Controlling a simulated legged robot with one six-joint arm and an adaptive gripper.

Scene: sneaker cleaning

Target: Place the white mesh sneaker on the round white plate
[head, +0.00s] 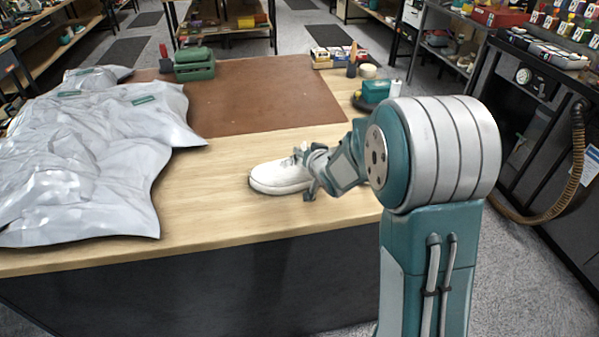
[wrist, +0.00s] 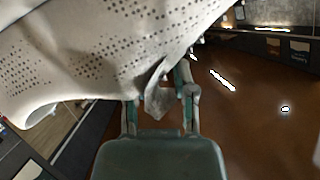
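The white mesh sneaker (head: 278,177) is at the middle of the wooden table, toe to the left. In the wrist view its perforated upper (wrist: 90,55) fills the top left, very close. My gripper (head: 312,180) is at the sneaker's right end. In the wrist view its two fingers (wrist: 160,100) stand on either side of a grey-white part of the shoe and appear closed on it; the left fingertip is hidden behind the upper. I cannot tell whether the sole touches the table. No round white plate is visible; my arm hides part of the table's right side.
A crumpled silver sheet (head: 80,165) covers the table's left side. A brown mat (head: 255,97) lies behind the sneaker, with a green case (head: 194,65) at its far left. A teal box (head: 376,90) and small boxes (head: 335,57) stand at back right. Bare wood (head: 200,205) lies in front.

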